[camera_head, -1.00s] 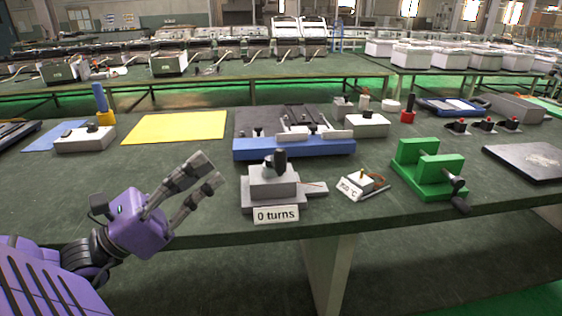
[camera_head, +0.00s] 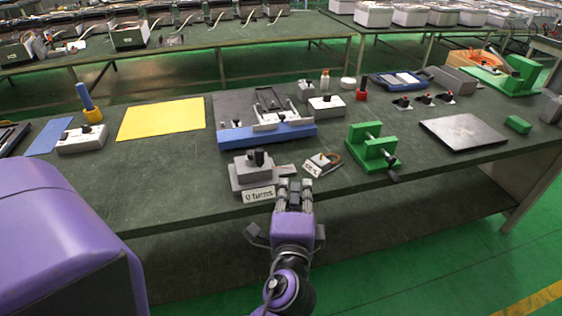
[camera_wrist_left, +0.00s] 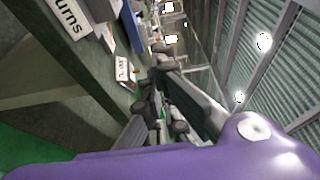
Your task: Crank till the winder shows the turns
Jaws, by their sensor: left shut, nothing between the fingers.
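The grey stepped winder block (camera_head: 250,177) with a dark upright knob (camera_head: 258,158) stands at the table's front edge. Its white label (camera_head: 258,194) reads "0 turns"; part of that label shows in the left wrist view (camera_wrist_left: 70,16). A green stand (camera_head: 372,148) with a black crank handle (camera_head: 392,176) stands farther right. My left gripper (camera_head: 294,183) is shut and empty at the front edge, just right of the label and apart from the green stand. Its dark fingers (camera_wrist_left: 162,98) also show in the left wrist view. My right gripper is not in view.
A small labelled box (camera_head: 322,163) sits between the winder and the green stand. A blue fixture (camera_head: 265,137) lies behind the winder. A black slab (camera_head: 462,132) lies to the right, and a yellow sheet (camera_head: 160,119) at the left back.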

